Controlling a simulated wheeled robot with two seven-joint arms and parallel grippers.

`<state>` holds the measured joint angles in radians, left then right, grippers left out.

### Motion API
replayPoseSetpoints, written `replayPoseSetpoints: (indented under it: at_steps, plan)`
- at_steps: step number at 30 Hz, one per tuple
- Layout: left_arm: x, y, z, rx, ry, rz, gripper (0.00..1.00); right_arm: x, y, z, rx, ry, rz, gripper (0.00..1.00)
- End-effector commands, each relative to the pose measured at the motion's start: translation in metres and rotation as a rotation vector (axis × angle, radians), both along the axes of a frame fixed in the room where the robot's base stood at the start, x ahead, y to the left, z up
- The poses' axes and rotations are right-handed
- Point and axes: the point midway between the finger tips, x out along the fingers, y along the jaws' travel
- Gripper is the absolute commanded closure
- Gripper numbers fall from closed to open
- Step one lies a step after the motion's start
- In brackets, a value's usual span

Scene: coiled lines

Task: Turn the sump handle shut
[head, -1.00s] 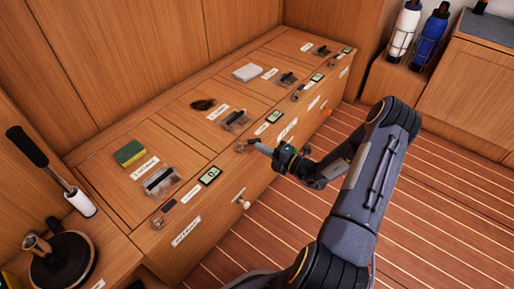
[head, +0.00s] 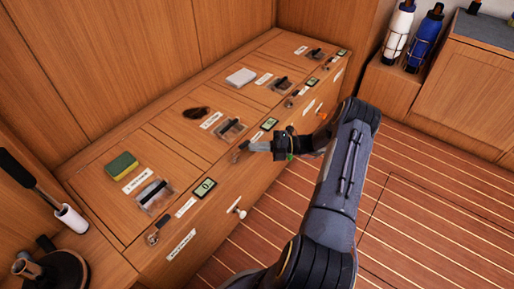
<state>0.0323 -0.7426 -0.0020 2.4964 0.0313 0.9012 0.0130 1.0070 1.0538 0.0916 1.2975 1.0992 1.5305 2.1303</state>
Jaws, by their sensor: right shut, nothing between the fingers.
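Several small metal handles sit along the front edge of a long wooden bench. The near one (head: 152,238) is at the lower left, the middle one (head: 240,152) is by my right gripper, and another (head: 291,100) is farther back. The labels are too small to read surely, so I cannot tell which handle is the sump's. My right gripper (head: 256,146) is shut and empty, with its tips pointing left right at the middle handle. I cannot tell whether they touch it. My left gripper is out of view.
The bench top (head: 90,195) carries a sponge (head: 122,166), a dark patch (head: 196,112), a white pad (head: 240,77), clear-covered switches (head: 156,196) and small displays (head: 204,188). A white knob (head: 237,211) juts from the front. A winch (head: 50,272) stands lower left. The floor (head: 420,220) is clear.

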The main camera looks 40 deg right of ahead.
Motion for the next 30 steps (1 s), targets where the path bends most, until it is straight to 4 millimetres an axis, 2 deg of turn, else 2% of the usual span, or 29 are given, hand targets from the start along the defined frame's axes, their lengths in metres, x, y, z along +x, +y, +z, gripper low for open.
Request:
replayPoseSetpoints:
  at_steps: [13, 26, 30]
  plan:
    - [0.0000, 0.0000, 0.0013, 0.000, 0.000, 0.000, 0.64, 0.0079, -0.0010, 0.0005, 0.002, -0.001, -0.008, 1.00]
    - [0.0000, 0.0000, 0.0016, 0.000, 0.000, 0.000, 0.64, 0.0091, -0.0014, 0.0012, 0.000, -0.004, -0.011, 1.00]
    - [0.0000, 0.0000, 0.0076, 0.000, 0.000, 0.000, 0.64, 0.0053, 0.0020, 0.0033, 0.001, -0.002, -0.009, 1.00]
